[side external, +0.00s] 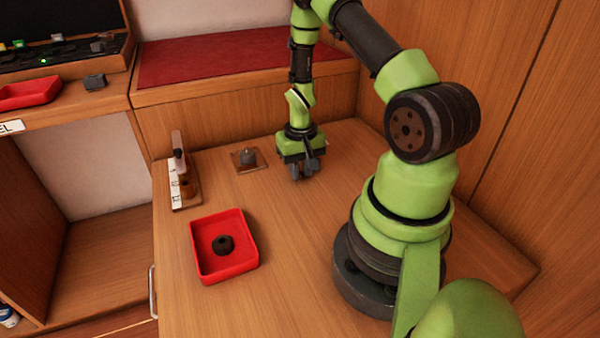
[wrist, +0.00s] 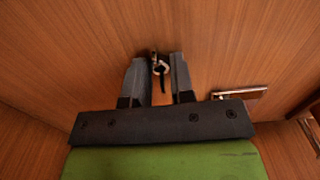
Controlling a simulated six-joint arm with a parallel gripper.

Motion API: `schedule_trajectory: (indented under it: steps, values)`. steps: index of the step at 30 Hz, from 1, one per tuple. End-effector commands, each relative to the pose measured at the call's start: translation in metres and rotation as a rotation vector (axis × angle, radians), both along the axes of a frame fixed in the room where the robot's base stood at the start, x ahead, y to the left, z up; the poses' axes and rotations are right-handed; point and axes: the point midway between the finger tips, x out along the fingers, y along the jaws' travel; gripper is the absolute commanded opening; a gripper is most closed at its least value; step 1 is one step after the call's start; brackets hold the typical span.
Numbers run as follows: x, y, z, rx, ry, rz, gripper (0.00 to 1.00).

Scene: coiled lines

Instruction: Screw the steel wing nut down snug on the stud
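My gripper (side external: 303,171) points down over the table, to the right of a small square plate, in the side view. In the wrist view its two grey fingers (wrist: 160,72) stand a little apart. A small thing with a shiny ring and a dark tail (wrist: 161,68) shows between the fingertips. It may be the steel wing nut, but whether the fingers touch it is unclear. The square plate (side external: 237,167) carries a short grey upright piece (side external: 248,156); I cannot make out a stud thread. A plate edge also shows right of the fingers in the wrist view (wrist: 251,93).
A red tray (side external: 196,252) with a dark round piece (side external: 223,245) stands at the front left. A holder with an upright post (side external: 179,152) stands at the table's left side. A raised red-topped ledge (side external: 240,55) bounds the back. The middle of the table is clear.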

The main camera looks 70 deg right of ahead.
Motion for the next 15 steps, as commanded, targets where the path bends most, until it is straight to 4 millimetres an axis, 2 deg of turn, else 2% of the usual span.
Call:
schedule_trajectory:
  steps: [1, 3, 15]
  values:
    - [0.0000, 0.0000, 0.0001, 0.000, 0.000, 0.000, 0.11]
    - [0.0000, 0.0000, 0.0001, 0.000, 0.000, 0.000, 0.00]
    - [0.0000, 0.0000, 0.0058, 0.000, 0.000, 0.000, 0.00]
